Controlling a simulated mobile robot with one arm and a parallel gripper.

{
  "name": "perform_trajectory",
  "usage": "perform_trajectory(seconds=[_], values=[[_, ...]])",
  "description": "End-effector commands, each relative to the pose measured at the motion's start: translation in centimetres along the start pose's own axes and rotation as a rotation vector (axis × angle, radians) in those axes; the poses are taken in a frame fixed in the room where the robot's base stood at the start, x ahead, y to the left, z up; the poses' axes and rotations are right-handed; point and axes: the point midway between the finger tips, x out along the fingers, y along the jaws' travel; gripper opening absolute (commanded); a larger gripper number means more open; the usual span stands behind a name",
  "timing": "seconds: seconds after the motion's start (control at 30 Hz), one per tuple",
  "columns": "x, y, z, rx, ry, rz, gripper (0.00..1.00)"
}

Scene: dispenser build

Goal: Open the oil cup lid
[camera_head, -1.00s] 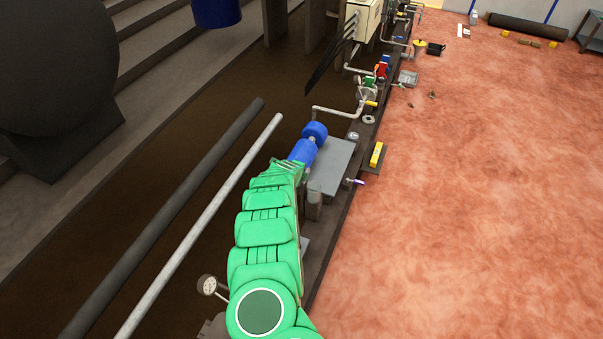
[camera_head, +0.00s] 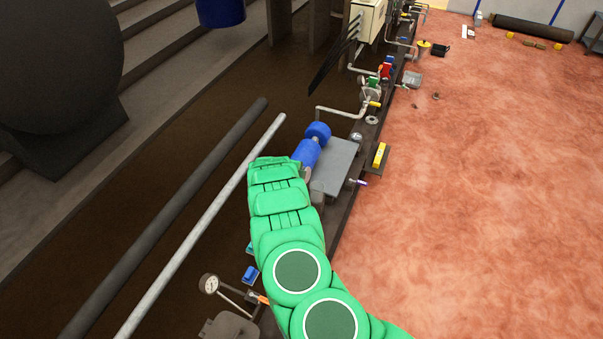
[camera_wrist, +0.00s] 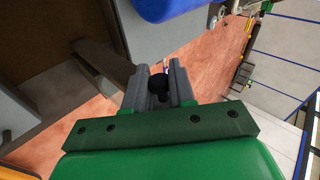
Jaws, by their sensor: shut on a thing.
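My gripper (camera_wrist: 160,86) points ahead in the wrist view, its two grey fingers close together. A small dark round knob (camera_wrist: 158,83) sits between them, and the fingers are shut on it. It may be the oil cup lid, but its edges and any cup under it are hidden by the fingers. In the head view my green arm reaches to the left side of the grey block beside the blue motor and hides my gripper there. I cannot make out the oil cup in the head view.
The blue motor (camera_head: 307,153) and grey block (camera_head: 335,168) stand close beside my arm's far end. A purple-tipped handle (camera_head: 361,182) and a yellow block (camera_head: 379,154) lie to the right. A gauge (camera_head: 209,284) stands at lower left. The reddish floor (camera_head: 480,220) is open.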

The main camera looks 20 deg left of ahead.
Motion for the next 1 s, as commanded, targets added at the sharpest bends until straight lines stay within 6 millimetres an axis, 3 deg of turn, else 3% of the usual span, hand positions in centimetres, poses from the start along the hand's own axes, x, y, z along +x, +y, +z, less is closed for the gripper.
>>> perform_trajectory(seconds=[1.0], values=[[0.51, 0.34, 0.85, -0.140, 0.144, 0.001, 0.00]])
